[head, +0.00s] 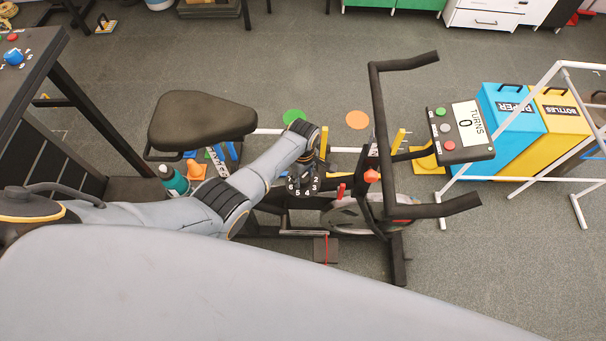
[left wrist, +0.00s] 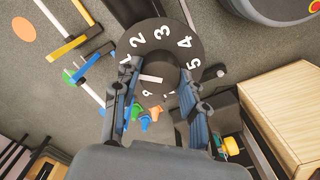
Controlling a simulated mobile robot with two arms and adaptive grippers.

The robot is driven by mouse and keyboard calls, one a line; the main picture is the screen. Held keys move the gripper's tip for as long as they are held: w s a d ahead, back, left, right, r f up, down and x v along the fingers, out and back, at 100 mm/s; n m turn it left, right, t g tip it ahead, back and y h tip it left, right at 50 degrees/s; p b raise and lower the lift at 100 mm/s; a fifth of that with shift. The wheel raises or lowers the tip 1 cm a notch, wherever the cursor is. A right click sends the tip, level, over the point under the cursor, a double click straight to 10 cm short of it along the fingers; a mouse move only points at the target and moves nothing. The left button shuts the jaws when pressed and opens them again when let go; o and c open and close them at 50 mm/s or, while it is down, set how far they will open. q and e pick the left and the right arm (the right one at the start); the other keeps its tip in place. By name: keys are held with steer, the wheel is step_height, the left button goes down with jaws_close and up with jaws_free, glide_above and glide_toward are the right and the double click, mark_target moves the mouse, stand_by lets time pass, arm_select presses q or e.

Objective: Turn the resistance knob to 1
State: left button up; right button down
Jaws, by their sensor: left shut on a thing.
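The resistance knob is a black round dial (head: 303,190) with white numbers, mounted on the exercise bike (head: 345,212) below the handlebar. In the left wrist view the dial (left wrist: 161,52) shows 2, 3, 4 and 5 clearly; other numbers are partly hidden by the fingers. A short white mark lies across the knob's middle, between the fingers; I cannot tell exactly which number it points at. My left gripper (head: 316,158) reaches down to the dial. Its fingers (left wrist: 158,76) are shut on the knob's middle, one on each side. My right gripper is in neither view.
The bike's black seat (head: 203,120) is left of the knob, behind my left arm. The black handlebar (head: 377,120) and the turns display (head: 461,130) are to the right. Blue (head: 510,130) and yellow (head: 560,135) bins stand further right, by a white frame (head: 517,132).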

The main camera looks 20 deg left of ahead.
mark_target(303, 177)
arm_select(q)
steer(key=o, duration=1.1)
steer(key=shift+o, duration=0.2)
steer(key=shift+r, duration=0.3)
step_height(303, 177, up, 11)
steer(key=shift+r, duration=0.2)
